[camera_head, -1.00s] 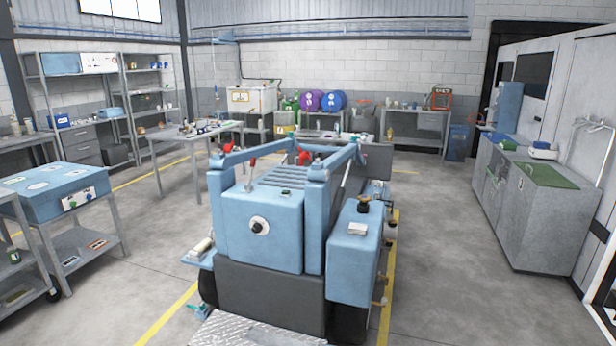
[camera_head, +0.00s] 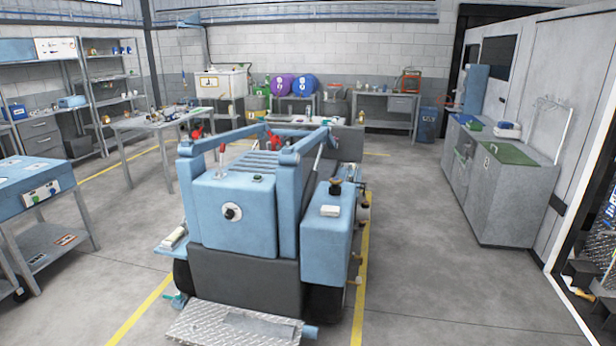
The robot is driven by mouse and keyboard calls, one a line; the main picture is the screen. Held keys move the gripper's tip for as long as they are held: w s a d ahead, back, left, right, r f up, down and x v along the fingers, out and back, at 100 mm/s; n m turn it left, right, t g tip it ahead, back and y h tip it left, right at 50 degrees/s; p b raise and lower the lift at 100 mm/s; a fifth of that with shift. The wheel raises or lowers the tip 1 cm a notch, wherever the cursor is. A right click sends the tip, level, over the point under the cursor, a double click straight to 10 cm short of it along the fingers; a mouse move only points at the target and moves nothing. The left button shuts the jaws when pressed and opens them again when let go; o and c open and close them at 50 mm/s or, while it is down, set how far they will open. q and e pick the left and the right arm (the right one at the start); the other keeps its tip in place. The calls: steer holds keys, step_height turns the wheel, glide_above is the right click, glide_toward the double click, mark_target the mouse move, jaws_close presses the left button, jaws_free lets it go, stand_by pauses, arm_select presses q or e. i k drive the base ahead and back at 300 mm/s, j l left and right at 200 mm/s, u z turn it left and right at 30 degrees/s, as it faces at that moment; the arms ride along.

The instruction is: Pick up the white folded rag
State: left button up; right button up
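A small white folded rag (camera_head: 330,211) appears to lie flat on top of the blue side tank (camera_head: 325,243), at the right of the blue skid-steer-like machine (camera_head: 240,215). A black filler cap (camera_head: 335,187) stands just behind it on the same tank. A white roll-like thing (camera_head: 174,237) lies on the machine's left ledge; its kind is too small to tell. Neither of my grippers is in view.
A metal tread plate (camera_head: 235,325) sits low before the machine. A blue-topped cart (camera_head: 35,187) stands left, a grey cabinet with a green top (camera_head: 500,190) right. Open floor (camera_head: 420,260) lies between the machine and cabinet. An open doorway (camera_head: 595,240) is at the right edge.

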mark_target(326, 210)
steer(key=i+l+u, duration=0.2)
steer(key=i+l, duration=0.25)
steer(key=i, duration=0.4)
steer(key=i+l+u, duration=0.2)
steer(key=i+l, duration=0.35)
steer(key=i, duration=0.3)
steer(key=i+l+u, duration=0.25)
steer(key=i+l, duration=0.45)
steer(key=i, duration=0.1)
